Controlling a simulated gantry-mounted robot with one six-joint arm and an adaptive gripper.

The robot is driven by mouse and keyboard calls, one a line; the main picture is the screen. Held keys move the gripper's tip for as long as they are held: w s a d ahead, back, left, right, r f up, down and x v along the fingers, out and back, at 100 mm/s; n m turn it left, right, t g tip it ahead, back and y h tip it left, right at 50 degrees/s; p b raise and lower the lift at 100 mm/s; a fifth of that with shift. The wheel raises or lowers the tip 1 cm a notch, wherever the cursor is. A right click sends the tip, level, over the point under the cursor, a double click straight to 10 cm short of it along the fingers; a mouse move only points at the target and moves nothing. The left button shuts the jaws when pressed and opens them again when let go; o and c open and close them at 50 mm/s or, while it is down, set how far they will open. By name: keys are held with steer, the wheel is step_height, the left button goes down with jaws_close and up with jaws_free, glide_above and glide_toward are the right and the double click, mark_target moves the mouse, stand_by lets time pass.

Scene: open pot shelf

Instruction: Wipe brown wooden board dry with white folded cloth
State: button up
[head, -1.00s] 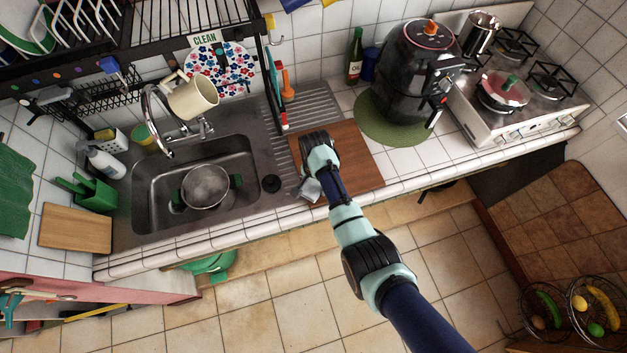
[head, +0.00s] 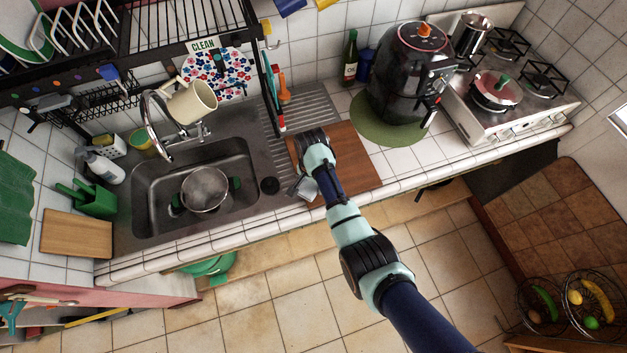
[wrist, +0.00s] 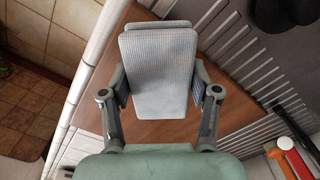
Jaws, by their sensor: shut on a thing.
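The brown wooden board (head: 357,165) lies on the tiled counter right of the sink. It also shows under the cloth in the wrist view (wrist: 150,134). The white folded cloth (wrist: 158,72) looks pale grey, with a fine woven texture and stacked layers. My gripper (wrist: 160,88) is shut on it, one finger on each side. In the head view, the cloth (head: 308,188) shows only as a small pale patch at the board's left front edge. My wrist hides part of the board. I cannot tell whether the cloth touches the board.
The sink (head: 150,215) with a pot (head: 205,189) is left of the board, past a ribbed drainboard (head: 277,155). A black dish rack (head: 150,40) hangs above. A black appliance (head: 400,85) on a green mat (head: 372,130) stands right. The counter's tiled front edge is close.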

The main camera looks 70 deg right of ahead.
steer(key=shift+d+r+p, duration=0.1)
steer(key=shift+r+p, duration=0.3)
steer(key=shift+r, duration=0.25)
step_height(320, 180, up, 5)
steer(key=p, duration=0.4)
steer(key=shift+f+p, duration=0.2)
steer(key=shift+p, duration=0.1)
